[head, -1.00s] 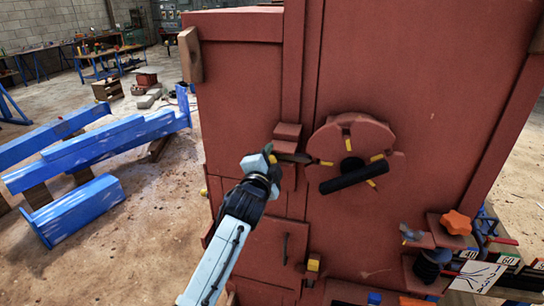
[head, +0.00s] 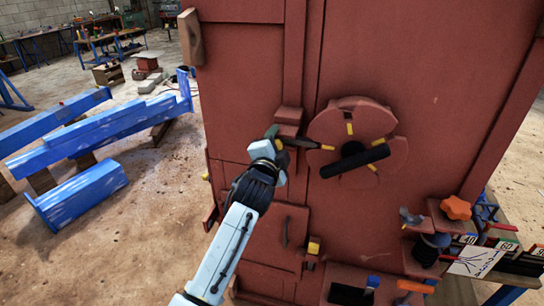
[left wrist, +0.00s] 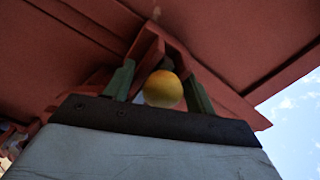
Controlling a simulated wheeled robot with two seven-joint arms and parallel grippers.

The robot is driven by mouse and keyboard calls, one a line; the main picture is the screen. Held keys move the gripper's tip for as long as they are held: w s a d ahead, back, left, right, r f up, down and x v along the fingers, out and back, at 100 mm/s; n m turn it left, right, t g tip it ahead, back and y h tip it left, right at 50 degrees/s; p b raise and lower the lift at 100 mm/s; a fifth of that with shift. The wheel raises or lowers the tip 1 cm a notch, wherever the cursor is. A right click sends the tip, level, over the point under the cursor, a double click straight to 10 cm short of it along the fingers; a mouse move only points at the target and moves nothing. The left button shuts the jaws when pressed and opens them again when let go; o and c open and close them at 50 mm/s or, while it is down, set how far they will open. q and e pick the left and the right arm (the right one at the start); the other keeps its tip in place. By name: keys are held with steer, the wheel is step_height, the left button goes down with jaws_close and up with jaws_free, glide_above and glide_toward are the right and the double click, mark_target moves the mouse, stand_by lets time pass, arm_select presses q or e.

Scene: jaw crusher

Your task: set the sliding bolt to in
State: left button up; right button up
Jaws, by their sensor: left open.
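The sliding bolt shows as a red bracket (head: 288,115) on the red machine front, left of a round red wheel (head: 395,150) with yellow marks and a black bar. In the left wrist view its yellow ball knob (left wrist: 163,89) sits between my gripper's two green fingers, in front of a red bracket. My left gripper (head: 285,138) is open just below the bracket, one finger on each side of the knob. Whether the fingers touch it I cannot tell. In the head view the gripper hides the knob. My right gripper is not in view.
An orange star knob (head: 456,208) and a small black bellows-like part (head: 429,248) stick out at the lower right. A red hatch with a handle (head: 285,230) is below the gripper. Blue beams (head: 85,195) lie on the floor at left.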

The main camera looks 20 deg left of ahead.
arm_select(q)
steer(key=s+b, duration=0.1)
steer(key=s, duration=1.2)
steer(key=shift+d, duration=0.3)
steer(key=shift+w, duration=0.1)
step_height(320, 180, down, 22)
steer(key=d+n+g+h+b, duration=0.1)
steer(key=g+b, duration=0.2)
steer(key=g, duration=0.1)
steer(key=s+f+n+g+b, duration=0.15)
steer(key=s+f, duration=0.35)
steer(key=f, duration=0.7)
steer(key=s+f+n+g+b, duration=0.1)
steer(key=s+f+n+g, duration=0.15)
steer(key=s+f, duration=0.65)
steer(key=s+a+f+n+g+b, duration=0.1)
steer(key=s+a+f+g, duration=0.15)
steer(key=s+f, duration=0.6)
steer(key=s+a+f+n+g+b, duration=0.1)
steer(key=s+a+f+g+b, duration=0.15)
steer(key=s+f, duration=0.6)
steer(key=s+a+f+n+g, duration=0.1)
steer(key=s+f+g, duration=0.1)
steer(key=s+f, duration=0.3)
steer(key=s+a+f+n+g, duration=0.2)
steer(key=s+f, duration=0.3)
steer(key=s, duration=0.5)
steer(key=shift+s+n+b, duration=0.3)
steer(key=shift+s+b, duration=0.05)
